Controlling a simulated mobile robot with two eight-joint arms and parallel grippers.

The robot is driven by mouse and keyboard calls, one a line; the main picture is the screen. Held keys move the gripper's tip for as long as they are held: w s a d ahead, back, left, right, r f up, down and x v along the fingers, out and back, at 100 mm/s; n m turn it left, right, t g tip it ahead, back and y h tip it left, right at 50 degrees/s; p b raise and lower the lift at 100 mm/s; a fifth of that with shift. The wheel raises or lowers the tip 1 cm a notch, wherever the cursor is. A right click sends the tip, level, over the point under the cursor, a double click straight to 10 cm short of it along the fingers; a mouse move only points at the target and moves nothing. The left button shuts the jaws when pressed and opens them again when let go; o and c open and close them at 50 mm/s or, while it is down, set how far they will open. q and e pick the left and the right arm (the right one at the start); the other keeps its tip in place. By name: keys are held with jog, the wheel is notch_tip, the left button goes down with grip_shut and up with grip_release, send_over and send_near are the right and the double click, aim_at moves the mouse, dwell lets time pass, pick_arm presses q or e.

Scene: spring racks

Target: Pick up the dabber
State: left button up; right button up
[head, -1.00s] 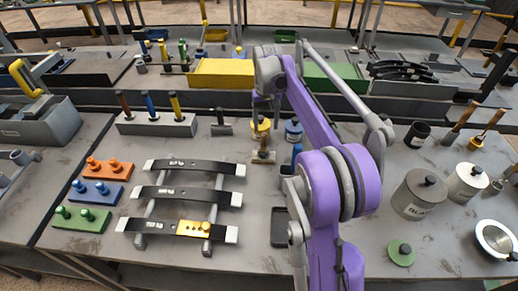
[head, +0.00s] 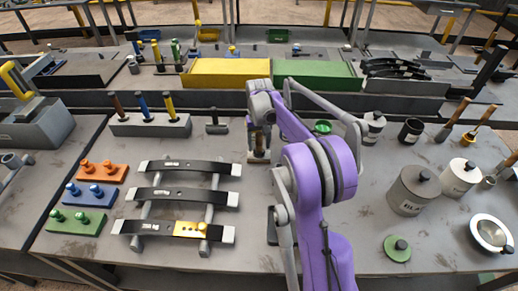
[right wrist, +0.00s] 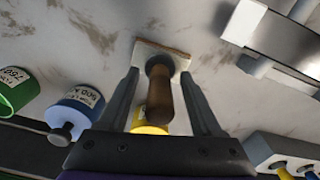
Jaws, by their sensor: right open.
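The dabber, a brown wooden handle on a pale square pad, stands on the grey bench; its pad (head: 259,156) shows below my right gripper (head: 261,127) in the head view. In the right wrist view the dabber's handle (right wrist: 160,98) points toward the camera, between the two fingers of my right gripper (right wrist: 160,75). The fingers are apart, one on each side of the handle, with gaps visible. The handle is mostly hidden by my gripper in the head view. My left gripper is not in view.
In the right wrist view a yellow pot (right wrist: 150,127), a blue pot (right wrist: 77,108) and a green pot (right wrist: 14,92) stand close by. A spring rack (head: 185,205) lies left of the dabber. Grey canisters (head: 412,190) stand right.

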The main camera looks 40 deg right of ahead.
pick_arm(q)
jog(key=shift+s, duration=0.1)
pick_arm(e)
jog(key=shift+s, duration=0.1)
grip_shut()
dwell(0.3)
